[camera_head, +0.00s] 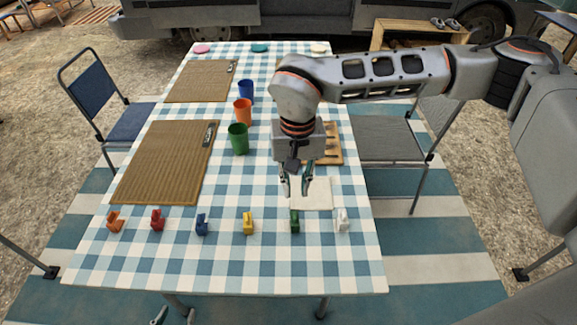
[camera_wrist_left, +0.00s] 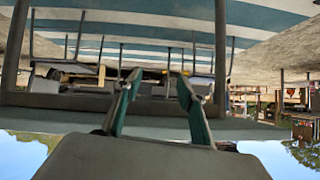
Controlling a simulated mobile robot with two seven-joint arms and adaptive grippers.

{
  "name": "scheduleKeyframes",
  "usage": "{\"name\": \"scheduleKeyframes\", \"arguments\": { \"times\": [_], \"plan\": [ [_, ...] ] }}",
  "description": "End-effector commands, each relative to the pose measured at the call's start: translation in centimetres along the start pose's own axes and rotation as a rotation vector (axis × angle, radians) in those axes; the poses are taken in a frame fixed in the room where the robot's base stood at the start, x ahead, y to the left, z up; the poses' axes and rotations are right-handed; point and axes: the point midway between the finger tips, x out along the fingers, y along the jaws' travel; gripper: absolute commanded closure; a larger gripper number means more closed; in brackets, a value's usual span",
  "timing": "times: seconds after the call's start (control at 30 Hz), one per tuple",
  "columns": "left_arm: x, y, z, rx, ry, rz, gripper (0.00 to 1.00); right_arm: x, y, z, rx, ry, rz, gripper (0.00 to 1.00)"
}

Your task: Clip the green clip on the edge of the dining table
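The green clip (camera_head: 295,222) stands on the checkered dining table (camera_head: 270,270), in the row near the front edge, between the yellow and white clips. My right gripper (camera_head: 297,186) points down above the table, just behind the green clip, with its fingers apart and nothing between them. My left gripper (camera_head: 174,316) shows only its fingertips at the bottom of the head view, in front of the table's front edge. In the left wrist view my left gripper (camera_wrist_left: 158,84) has its fingers apart and empty; that picture looks upside down.
Other clips share the row: orange (camera_head: 115,222), red (camera_head: 157,219), blue (camera_head: 201,224), yellow (camera_head: 248,223) and white (camera_head: 342,219). Brown placemats (camera_head: 165,165), green (camera_head: 238,139), orange (camera_head: 242,111) and blue (camera_head: 246,90) cups stand behind. The front strip of tabletop is clear.

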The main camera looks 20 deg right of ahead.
Motion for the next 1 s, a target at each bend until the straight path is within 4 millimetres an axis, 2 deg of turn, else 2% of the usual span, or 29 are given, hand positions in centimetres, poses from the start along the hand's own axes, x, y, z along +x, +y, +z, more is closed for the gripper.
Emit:
{"name": "scheduleKeyframes", "arguments": {
  "times": [0.23,0.4,1.0],
  "plan": [
    [-0.5,0.7,2.2,-0.002,-0.035,0.008,0.60,0.7,0.0,0.1,0.000,-0.002,-0.001,0.82],
    [-0.3,1.0,3.7,0.003,-0.055,0.012,0.60,1.9,-0.1,0.1,0.000,-0.004,-0.001,0.82],
    [1.4,-0.3,3.8,0.034,-0.032,-0.013,0.60,7.2,-0.1,0.1,0.000,-0.005,-0.001,0.82]
  ]
}}
